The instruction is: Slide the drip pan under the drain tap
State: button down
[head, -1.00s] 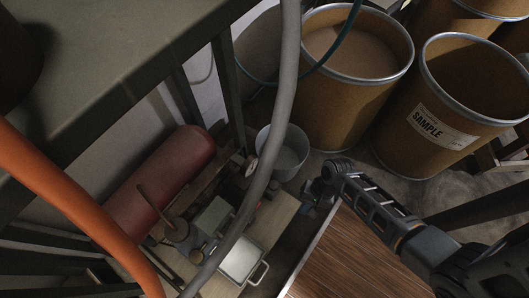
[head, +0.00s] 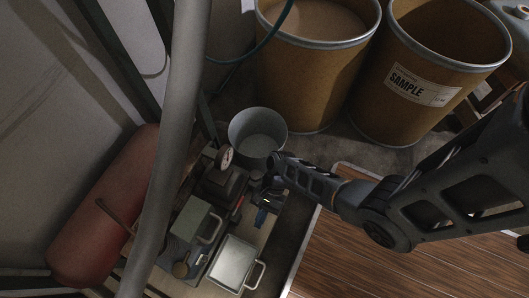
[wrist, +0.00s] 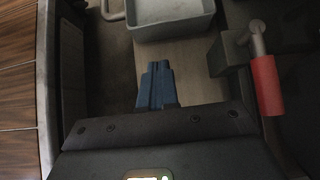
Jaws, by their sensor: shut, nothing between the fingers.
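The drip pan (head: 237,264) is a shallow, square, light grey tray with a wire handle on its right side. It lies on a pale board at the bottom of the head view. Its near part and handle also show at the top of the wrist view (wrist: 175,24). My gripper (head: 262,216) is above the board, beyond the pan and apart from it. In the wrist view its blue fingers (wrist: 157,84) are together and empty. A grey fitting with a red handle (wrist: 266,84), seemingly the drain tap, is right of the fingers; its outlet is not clear.
A gauge (head: 226,157) and a small grey-green box (head: 194,224) stand left of my gripper, beside a red tank (head: 103,215). A grey bucket (head: 257,136) stands behind. A wooden top (head: 345,258) edges the right side. A thick grey hose (head: 170,150) crosses in front.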

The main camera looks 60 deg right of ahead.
jog(key=shift+a+f+b, duration=0.2)
jog(key=shift+a, duration=1)
jog(key=shift+a+f+b, duration=0.15)
jog(key=shift+a, duration=1.05)
jog(key=a+p, duration=0.1)
jog(key=a, duration=1.8)
jog(key=shift+s+a, duration=0.15)
jog(key=shift+a, duration=0.05)
